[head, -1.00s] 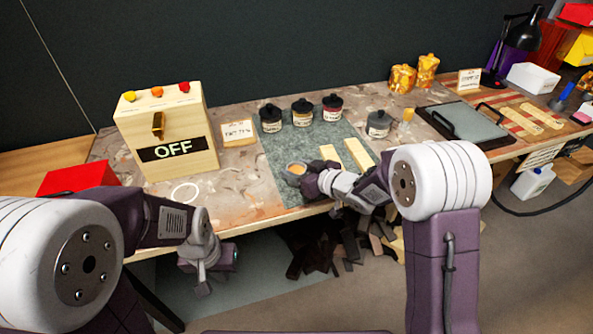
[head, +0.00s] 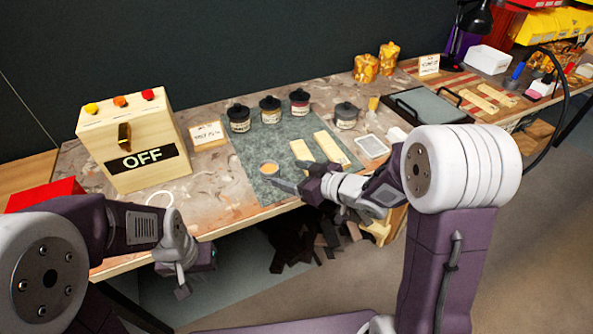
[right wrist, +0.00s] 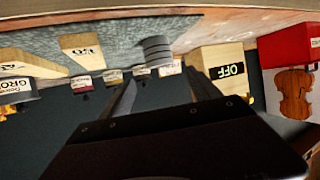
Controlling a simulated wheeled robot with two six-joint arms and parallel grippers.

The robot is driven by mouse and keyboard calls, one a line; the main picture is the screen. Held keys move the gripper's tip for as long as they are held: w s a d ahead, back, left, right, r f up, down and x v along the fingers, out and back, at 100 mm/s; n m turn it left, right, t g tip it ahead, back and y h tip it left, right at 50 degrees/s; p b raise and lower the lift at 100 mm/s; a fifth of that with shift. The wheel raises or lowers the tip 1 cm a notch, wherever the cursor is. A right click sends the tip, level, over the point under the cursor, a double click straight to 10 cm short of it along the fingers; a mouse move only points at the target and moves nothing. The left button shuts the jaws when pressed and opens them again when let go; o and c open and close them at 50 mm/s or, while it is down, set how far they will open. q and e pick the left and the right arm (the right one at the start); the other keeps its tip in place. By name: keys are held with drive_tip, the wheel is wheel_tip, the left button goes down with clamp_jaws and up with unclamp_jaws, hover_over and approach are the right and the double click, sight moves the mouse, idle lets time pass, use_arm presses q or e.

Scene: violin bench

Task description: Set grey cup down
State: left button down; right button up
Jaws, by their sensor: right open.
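The grey cup (head: 269,169), with a tan inside, stands upright on the grey-green mat (head: 262,193) near the bench's front edge. My right gripper (head: 284,181) is open just to the right of the cup and in front of it. In the right wrist view, which is upside down, the ribbed grey cup (right wrist: 155,50) shows beyond the open fingertips (right wrist: 161,77), apparently clear of them. My left gripper (head: 183,278) hangs low in front of the bench, away from the cup; its jaws are too small to read.
Pale wooden blocks (head: 328,146) lie right of the cup. Several dark-lidded jars (head: 270,112) stand behind it. Bare mat lies behind the cup.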

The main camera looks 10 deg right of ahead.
drive_tip(key=shift+v, duration=1.05)
drive_tip(key=s+d+f+m+g+h, duration=0.2)
drive_tip(key=s+d+f+m+h, duration=0.15)
drive_tip(key=d, duration=0.25)
drive_tip(key=s+d+f+m+g+h, duration=0.2)
drive_tip(key=d+f+h, duration=0.2)
drive_tip(key=d+h, duration=0.15)
drive_tip(key=s+f+m+g, duration=0.2)
drive_tip(key=s+g, duration=0.3)
drive_tip(key=s, duration=0.7)
drive_tip(key=shift+s+a+f+m, duration=0.3)
drive_tip(key=shift+a+f+m, duration=0.05)
drive_tip(key=shift+a+f, duration=0.15)
